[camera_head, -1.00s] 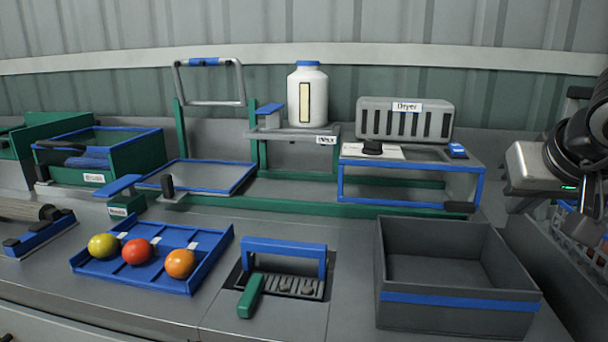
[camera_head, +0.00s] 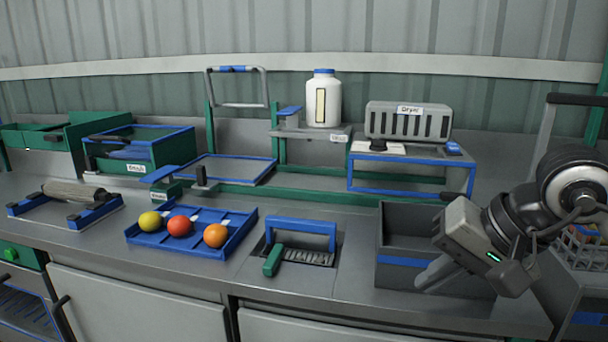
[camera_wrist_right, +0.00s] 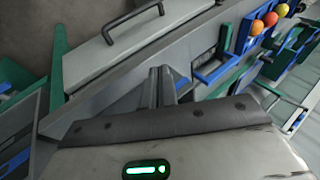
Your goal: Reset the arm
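My right gripper (camera_head: 424,282) is in front of the dark grey bin (camera_head: 405,209) at the right of the bench, with its fingers pointing down and left. It covers part of the bin's front wall. In the right wrist view its two fingers (camera_wrist_right: 163,76) lie close together, with nothing seen between them. My left gripper is not in view.
A blue tray (camera_head: 138,242) with yellow, red and orange tomatoes lies left of a blue-handled slicer-like tool (camera_head: 302,228). Behind stand a white jar (camera_head: 333,101), the dryer (camera_head: 408,121) and a green box (camera_head: 174,153). Cabinet doors (camera_head: 140,306) are below the bench edge.

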